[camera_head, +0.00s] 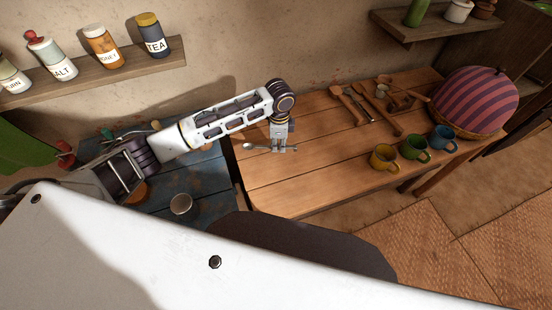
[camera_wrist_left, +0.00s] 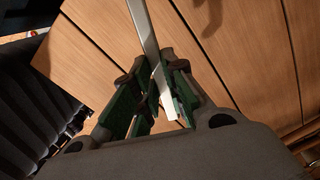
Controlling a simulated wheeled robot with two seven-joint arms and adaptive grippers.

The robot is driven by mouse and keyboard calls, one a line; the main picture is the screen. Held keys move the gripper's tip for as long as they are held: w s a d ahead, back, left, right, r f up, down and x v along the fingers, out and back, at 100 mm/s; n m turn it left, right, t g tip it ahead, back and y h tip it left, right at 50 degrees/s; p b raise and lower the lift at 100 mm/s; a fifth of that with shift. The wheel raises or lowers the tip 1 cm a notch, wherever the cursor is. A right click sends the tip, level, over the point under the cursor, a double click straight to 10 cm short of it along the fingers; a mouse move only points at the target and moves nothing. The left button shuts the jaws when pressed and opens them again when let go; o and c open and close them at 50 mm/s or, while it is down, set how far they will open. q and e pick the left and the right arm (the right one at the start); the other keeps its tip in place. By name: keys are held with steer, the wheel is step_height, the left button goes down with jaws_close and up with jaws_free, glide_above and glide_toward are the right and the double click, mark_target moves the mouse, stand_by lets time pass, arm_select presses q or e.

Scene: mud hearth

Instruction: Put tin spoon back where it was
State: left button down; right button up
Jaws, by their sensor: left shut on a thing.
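The tin spoon (camera_head: 250,146) is silver and lies across my left gripper (camera_head: 279,147), above the left part of the wooden table (camera_head: 300,185). Its bowl points left in the head view. In the left wrist view the spoon's handle (camera_wrist_left: 143,30) runs between the green-padded fingers of my left gripper (camera_wrist_left: 155,95), which are shut on it. I cannot tell whether the spoon touches the table top. My right gripper is not in view.
Several wooden utensils (camera_head: 352,104) lie towards the back right of the table. A yellow mug (camera_head: 383,157), a green mug (camera_head: 414,147) and a blue mug (camera_head: 443,139) stand near its front edge. A striped cloth dome (camera_head: 475,98) sits at right. A blue table (camera_head: 205,170) adjoins at left.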

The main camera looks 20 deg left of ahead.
arm_select(q)
glide_above(278, 162)
steer(key=shift+d+f, duration=0.1)
steer(key=shift+f, duration=2.25)
steer(key=shift+f, duration=1.9)
steer(key=c, duration=1.5)
jaws_free()
steer(key=shift+f, duration=0.1)
steer(key=shift+o, duration=0.2)
steer(key=shift+r, duration=0.2)
steer(key=shift+r, duration=5.95)
steer(key=shift+s+f, duration=0.1)
